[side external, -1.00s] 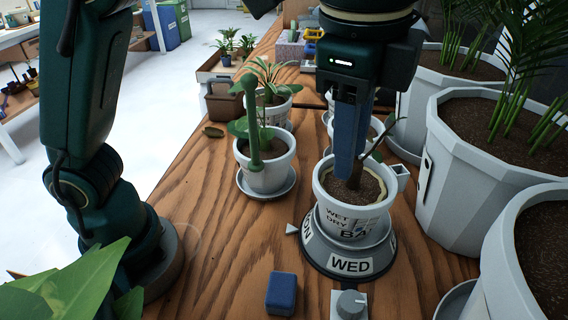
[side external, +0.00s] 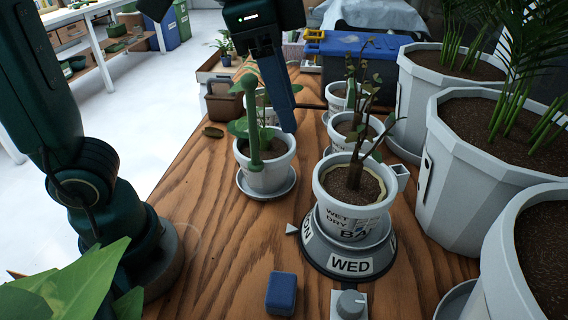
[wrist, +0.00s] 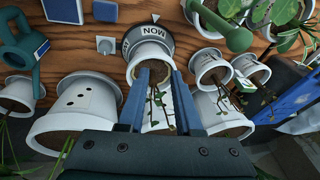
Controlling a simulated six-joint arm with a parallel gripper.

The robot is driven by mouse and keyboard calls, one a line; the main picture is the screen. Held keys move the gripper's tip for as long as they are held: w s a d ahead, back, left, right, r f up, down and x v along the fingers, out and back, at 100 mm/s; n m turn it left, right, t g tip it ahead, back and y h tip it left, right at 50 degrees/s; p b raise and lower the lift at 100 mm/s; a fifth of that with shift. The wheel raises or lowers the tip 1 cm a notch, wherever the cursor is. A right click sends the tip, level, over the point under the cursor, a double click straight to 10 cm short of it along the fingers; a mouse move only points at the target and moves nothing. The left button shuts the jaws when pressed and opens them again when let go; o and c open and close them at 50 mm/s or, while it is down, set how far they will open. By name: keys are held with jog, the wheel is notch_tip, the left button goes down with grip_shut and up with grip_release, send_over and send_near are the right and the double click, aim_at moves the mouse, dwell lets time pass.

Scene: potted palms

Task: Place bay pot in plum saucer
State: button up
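The bay pot (side external: 345,220), a white pot with a partly visible "BA" label and a bare-stemmed plant, stands upright on a round grey stand marked WED (side external: 352,267) in the side view. The pot also shows in the wrist view (wrist: 152,50), beyond the fingertips. My gripper (side external: 285,128) is up and to the left of the bay pot, apart from it. In the wrist view its two blue fingers (wrist: 156,75) are spread, with no pot held. Several pots stand on white saucers, including one at left (side external: 248,192); I cannot read which saucer is plum.
A potted plant with a green stake (side external: 268,178) stands left of the bay pot. More small pots (side external: 355,138) stand behind it. Large palm pots (side external: 470,175) line the right. A blue block (side external: 281,293) and a grey knob (side external: 350,303) lie in front.

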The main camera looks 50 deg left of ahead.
jog(key=s+a+f+n+t, duration=0.2)
jog(key=s+a+f+n, duration=0.4)
jog(key=f+n, duration=0.1)
jog(key=shift+a+f+n, duration=0.25)
jog(key=shift+f+n, duration=0.05)
jog(key=shift+f, duration=0.55)
